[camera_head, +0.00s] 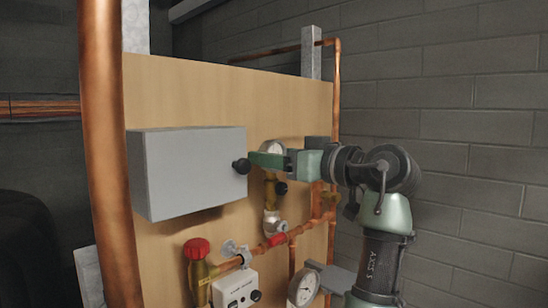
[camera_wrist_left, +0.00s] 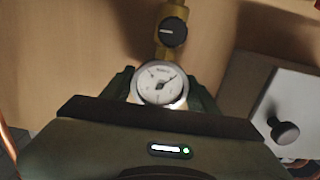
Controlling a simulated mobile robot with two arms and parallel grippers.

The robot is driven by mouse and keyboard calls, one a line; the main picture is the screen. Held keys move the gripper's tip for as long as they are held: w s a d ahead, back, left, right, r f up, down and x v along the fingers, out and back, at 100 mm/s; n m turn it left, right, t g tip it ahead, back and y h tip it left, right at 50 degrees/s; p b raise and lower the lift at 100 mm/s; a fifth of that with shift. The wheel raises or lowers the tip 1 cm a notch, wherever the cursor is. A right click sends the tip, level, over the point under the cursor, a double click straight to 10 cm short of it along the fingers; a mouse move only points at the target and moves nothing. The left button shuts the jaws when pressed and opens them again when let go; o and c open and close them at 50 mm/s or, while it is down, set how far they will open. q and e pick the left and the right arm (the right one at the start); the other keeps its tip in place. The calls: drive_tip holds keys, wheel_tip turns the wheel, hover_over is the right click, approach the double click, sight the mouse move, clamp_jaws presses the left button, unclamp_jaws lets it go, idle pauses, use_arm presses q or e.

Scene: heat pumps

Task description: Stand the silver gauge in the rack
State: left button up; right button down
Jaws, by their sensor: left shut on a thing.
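A round gauge with a silver rim and white face (camera_wrist_left: 160,82) sits between the fingers of my left gripper (camera_wrist_left: 160,92) in the left wrist view. The gripper is shut on it. In the head view the gauge (camera_head: 272,147) shows partly behind my left gripper (camera_head: 268,160), in front of the wooden board. A brass fitting with a black knob (camera_wrist_left: 172,32) lies in line with the gauge; whether they are joined I cannot tell. I cannot make out a rack with certainty. My right gripper is not in view.
A grey box (camera_head: 190,170) with a black knob is close left of the gripper. Copper pipes, a red-capped valve (camera_head: 197,250), a white control box (camera_head: 236,290) and a second gauge (camera_head: 303,288) are lower down. A thick copper pipe (camera_head: 104,150) stands at the left.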

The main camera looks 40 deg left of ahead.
use_arm(q)
drive_tip(key=shift+r+p, duration=0.3)
drive_tip(key=shift+r, duration=1.65)
drive_tip(key=shift+d, duration=0.1)
